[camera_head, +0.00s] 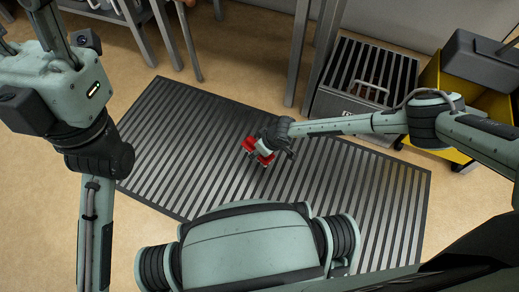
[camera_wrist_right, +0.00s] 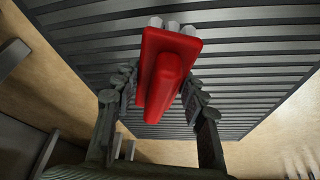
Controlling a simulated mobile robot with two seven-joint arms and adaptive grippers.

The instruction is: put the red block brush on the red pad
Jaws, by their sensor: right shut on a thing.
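The red block brush (camera_head: 265,158) is held in my right gripper (camera_head: 274,145) above the striped dark floor. In the right wrist view the brush (camera_wrist_right: 168,72) lies between the two fingers of my right gripper (camera_wrist_right: 160,100), with pale bristle tufts at its far end. The fingers are closed on its sides. No red pad can be made out in either view. My left arm comes in at the left, bent upward to the top edge; its gripper is out of the picture.
A striped grating (camera_head: 190,130) covers the floor's middle, with tan floor around it. Metal table legs (camera_head: 300,55) stand at the back. A grey box with a slatted top (camera_head: 365,75) and a yellow cart (camera_head: 430,75) stand at the back right, near my right arm.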

